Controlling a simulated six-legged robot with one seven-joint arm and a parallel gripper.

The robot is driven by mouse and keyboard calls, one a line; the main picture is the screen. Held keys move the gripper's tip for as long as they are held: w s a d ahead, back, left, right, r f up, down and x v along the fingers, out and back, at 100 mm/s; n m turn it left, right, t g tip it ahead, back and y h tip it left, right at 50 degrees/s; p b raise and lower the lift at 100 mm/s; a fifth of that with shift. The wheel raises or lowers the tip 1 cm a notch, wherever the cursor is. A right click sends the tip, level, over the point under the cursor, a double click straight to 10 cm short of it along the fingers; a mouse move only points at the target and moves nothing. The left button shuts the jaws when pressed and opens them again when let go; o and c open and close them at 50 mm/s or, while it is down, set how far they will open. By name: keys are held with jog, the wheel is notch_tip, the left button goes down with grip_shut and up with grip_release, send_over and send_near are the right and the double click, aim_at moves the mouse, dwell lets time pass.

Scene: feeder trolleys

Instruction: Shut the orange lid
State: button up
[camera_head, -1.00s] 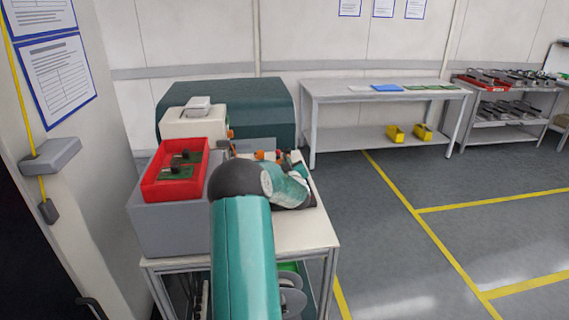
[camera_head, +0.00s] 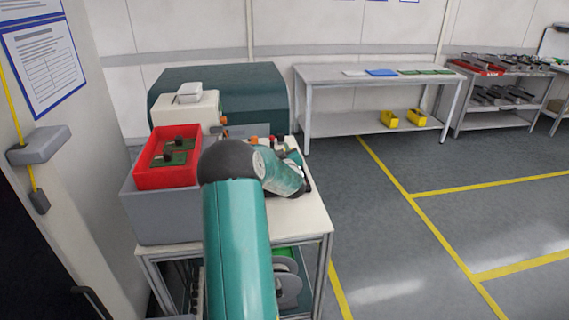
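No orange lid can be made out for sure. A small orange part (camera_head: 223,120) shows at the right side of the white machine (camera_head: 186,112), and other small orange bits (camera_head: 254,138) show just beyond my arm; whether either is the lid I cannot tell. My teal arm with its dark joint reaches over the white-topped trolley (camera_head: 305,222) and bends to the right. It covers much of the trolley top. I cannot make out my gripper's fingers, which are hidden beyond the arm.
A red tray (camera_head: 140,170) holding green boards sits on a grey box (camera_head: 152,217) at the trolley's left. A dark green cabinet (camera_head: 262,95) stands behind. A long bench (camera_head: 330,78) and a rack (camera_head: 497,119) stand farther back. Floor at the right is clear.

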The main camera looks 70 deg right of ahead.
jog(key=v, duration=1.2)
